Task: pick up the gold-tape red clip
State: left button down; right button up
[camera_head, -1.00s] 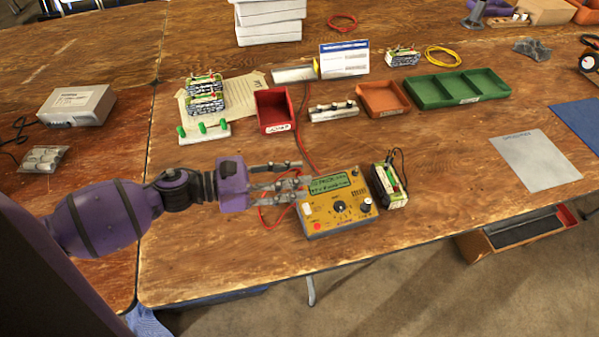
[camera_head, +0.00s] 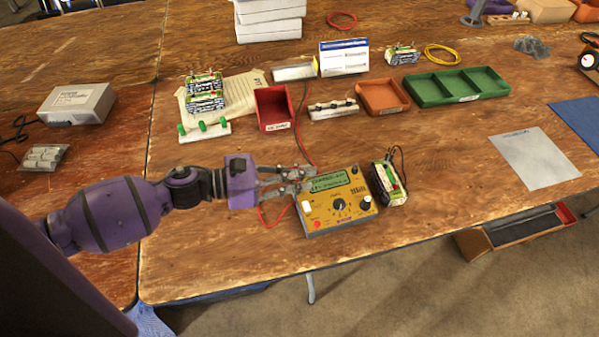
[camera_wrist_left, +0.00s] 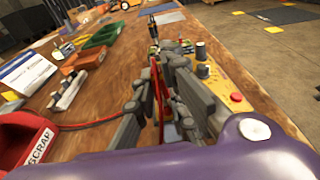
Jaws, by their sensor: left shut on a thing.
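My left gripper (camera_head: 304,180) is at the left back edge of the yellow meter (camera_head: 338,205). In the left wrist view the gripper (camera_wrist_left: 166,75) has its fingers closed around a thin red piece with a yellowish bit near it, which I take for the gold-tape red clip (camera_wrist_left: 160,92). The fingers hide most of the clip, and its tape is hard to make out. A red lead (camera_head: 302,128) runs from the back toward the fingers, and a red loop lies below them. My right gripper is not in view.
A battery pack with black leads (camera_head: 390,182) stands right of the meter. Behind are a red bin (camera_head: 275,110), a white strip with dark clips (camera_head: 334,110), an orange tray (camera_head: 384,97) and a green tray (camera_head: 455,88).

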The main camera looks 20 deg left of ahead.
pick_arm(q)
jog(key=shift+r, duration=0.1)
jog(key=shift+r, duration=0.25)
notch_tip(320, 180, up, 2)
jog(key=shift+r, duration=0.15)
jog(key=s+d+r, duration=0.4)
jog(key=s+r, duration=0.6)
jog(key=s, duration=0.3)
jog(key=shift+s+p, duration=0.25)
jog(key=shift+p, duration=0.2)
